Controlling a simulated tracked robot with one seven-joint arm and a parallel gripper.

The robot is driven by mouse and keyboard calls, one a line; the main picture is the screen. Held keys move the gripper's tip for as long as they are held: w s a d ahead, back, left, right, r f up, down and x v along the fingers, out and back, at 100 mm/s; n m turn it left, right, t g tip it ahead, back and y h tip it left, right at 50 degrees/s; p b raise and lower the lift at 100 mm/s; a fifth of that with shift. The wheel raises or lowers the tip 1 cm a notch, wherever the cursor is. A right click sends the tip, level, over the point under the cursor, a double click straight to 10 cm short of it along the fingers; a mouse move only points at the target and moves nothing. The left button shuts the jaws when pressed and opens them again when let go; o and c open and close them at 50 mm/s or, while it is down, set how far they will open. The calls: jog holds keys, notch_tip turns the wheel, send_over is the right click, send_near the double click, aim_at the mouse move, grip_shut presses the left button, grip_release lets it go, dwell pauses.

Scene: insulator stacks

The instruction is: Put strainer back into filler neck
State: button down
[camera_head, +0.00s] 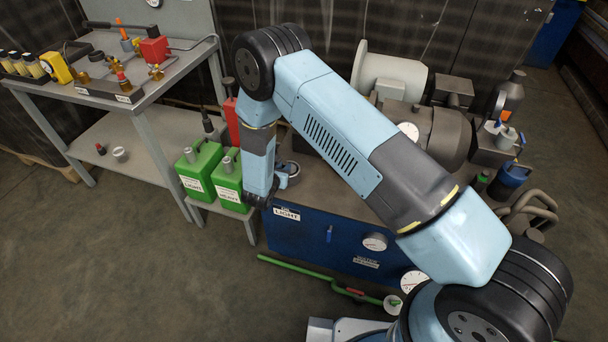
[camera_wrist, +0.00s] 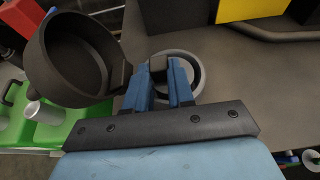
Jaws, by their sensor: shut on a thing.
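My gripper (camera_wrist: 160,72) has two blue fingers, shut on a small dark block that I take to be part of the strainer (camera_wrist: 157,66). A deep, dark round cup (camera_wrist: 68,62) shows left of the fingers, its open side toward the wrist camera. A bracket on its rim comes close to the left finger; whether cup and held block are one piece I cannot tell. A grey ring, seemingly the filler neck (camera_wrist: 197,73), shows behind the fingers on the brown top. In the head view the neck (camera_head: 289,167) is just right of my wrist; the fingertips are hidden.
The blue tank (camera_head: 310,238) has gauges on its front. Green cans (camera_head: 229,181) stand beside it on a low stand. A motor and pump (camera_head: 440,130) stand at the back right of the tank. A workbench (camera_head: 150,98) with tools is at the left.

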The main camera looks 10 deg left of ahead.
jog(key=c, duration=1)
grip_release()
jog(key=shift+f, duration=0.1)
jog(key=v, duration=1.2)
